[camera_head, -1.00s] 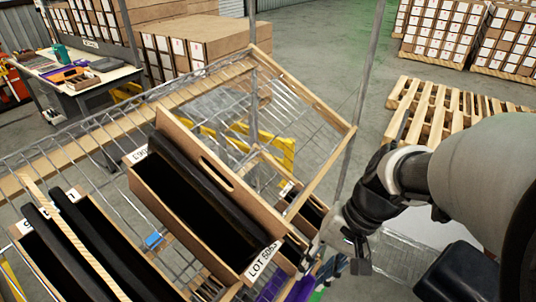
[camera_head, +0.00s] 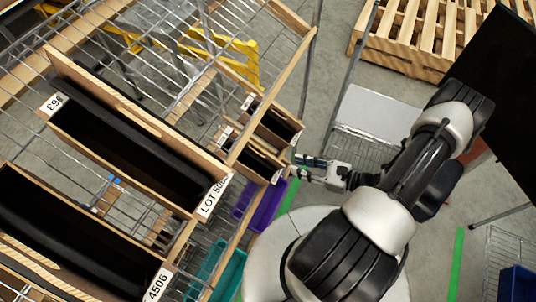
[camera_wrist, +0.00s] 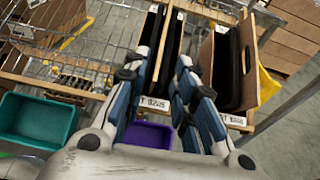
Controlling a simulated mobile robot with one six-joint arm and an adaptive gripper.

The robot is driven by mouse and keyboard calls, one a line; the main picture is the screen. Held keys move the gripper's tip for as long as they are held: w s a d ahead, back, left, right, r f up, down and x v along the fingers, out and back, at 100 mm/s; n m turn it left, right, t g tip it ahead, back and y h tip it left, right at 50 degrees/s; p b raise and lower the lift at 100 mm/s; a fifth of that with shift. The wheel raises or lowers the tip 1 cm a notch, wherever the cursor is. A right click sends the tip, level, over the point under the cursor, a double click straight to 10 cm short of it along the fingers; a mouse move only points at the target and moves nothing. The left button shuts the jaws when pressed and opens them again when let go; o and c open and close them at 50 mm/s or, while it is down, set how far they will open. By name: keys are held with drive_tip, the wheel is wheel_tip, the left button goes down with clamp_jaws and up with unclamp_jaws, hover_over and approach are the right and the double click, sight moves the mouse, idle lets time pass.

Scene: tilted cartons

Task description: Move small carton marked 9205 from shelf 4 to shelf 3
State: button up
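In the wrist view, a small narrow carton (camera_wrist: 170,45) with a dark inside stands tilted on a wire shelf. Its front label (camera_wrist: 152,103) seems to read 9205, partly hidden by a finger. My gripper (camera_wrist: 162,70) is open, with its blue-grey fingers on both sides of the view of this carton. In the head view, my gripper (camera_head: 303,168) is open and empty, just right of the shelf's front edge and apart from the cartons. The lower of two small cartons (camera_head: 254,160) there is probably the same one. Shelf numbers cannot be read.
Another small carton (camera_wrist: 230,65) stands close at right in the wrist view. A purple bin (camera_head: 265,205) and a teal bin (camera_head: 230,272) sit below. A large carton marked LOT 50 (camera_head: 135,165) fills the rack's left. A wooden pallet (camera_head: 425,35) lies behind.

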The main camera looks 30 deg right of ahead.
sight(274, 158)
drive_tip(key=x, duration=0.6)
drive_tip(key=b+x, duration=0.1)
drive_tip(key=x, duration=0.3)
drive_tip(key=shift+d+f, duration=0.1)
drive_tip(key=shift+f, duration=0.2)
clamp_jaws()
idle(0.5)
drive_tip(key=shift+r, duration=0.2)
idle(0.8)
wheel_tip(274, 158, up, 8)
drive_tip(key=p, duration=0.6)
drive_tip(key=shift+f, duration=0.1)
